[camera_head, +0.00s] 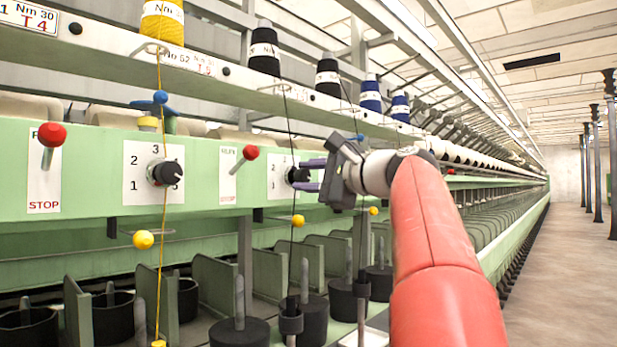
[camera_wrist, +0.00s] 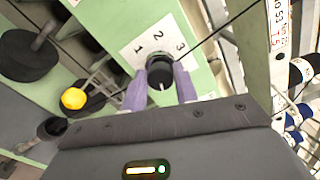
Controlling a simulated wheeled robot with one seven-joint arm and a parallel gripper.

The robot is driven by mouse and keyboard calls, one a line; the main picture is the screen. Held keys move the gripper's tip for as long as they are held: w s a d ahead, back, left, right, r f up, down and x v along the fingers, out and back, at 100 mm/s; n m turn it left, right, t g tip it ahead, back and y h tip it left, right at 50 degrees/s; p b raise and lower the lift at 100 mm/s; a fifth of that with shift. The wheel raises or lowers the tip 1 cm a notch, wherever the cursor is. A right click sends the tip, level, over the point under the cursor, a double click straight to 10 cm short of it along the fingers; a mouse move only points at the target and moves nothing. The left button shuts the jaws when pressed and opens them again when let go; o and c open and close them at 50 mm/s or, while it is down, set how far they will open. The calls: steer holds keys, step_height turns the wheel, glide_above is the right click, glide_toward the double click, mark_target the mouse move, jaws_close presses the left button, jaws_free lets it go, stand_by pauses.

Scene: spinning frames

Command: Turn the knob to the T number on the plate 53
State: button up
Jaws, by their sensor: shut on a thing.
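My gripper (camera_head: 308,176) reaches the second dial from the left in the head view. It is shut on that dial's black knob (camera_wrist: 160,73), one purple finger on each side. The dial's white number plate (camera_wrist: 135,50) shows 1, 2 and 3 in the wrist view; the rest is hidden by the fingers and knob. A light mark shows on the knob's lower part in the wrist view, but I cannot tell which number it faces. A label plate (camera_wrist: 278,30) with a red T marking lies on the rail at the right of the wrist view; its digits are hard to read.
Another knob (camera_head: 165,173) on its own dial is to the left. Dark threads run past my gripper. Plates reading 30 with T4 (camera_head: 30,18) and 62 (camera_head: 188,61) are on the upper rail.

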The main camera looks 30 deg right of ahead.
steer(key=shift+m, duration=0.9)
steer(key=o, duration=0.9)
steer(key=shift+o, duration=0.2)
steer(key=v, duration=0.7)
steer(key=shift+s+d+b, duration=0.2)
steer(key=shift+s+b, duration=0.15)
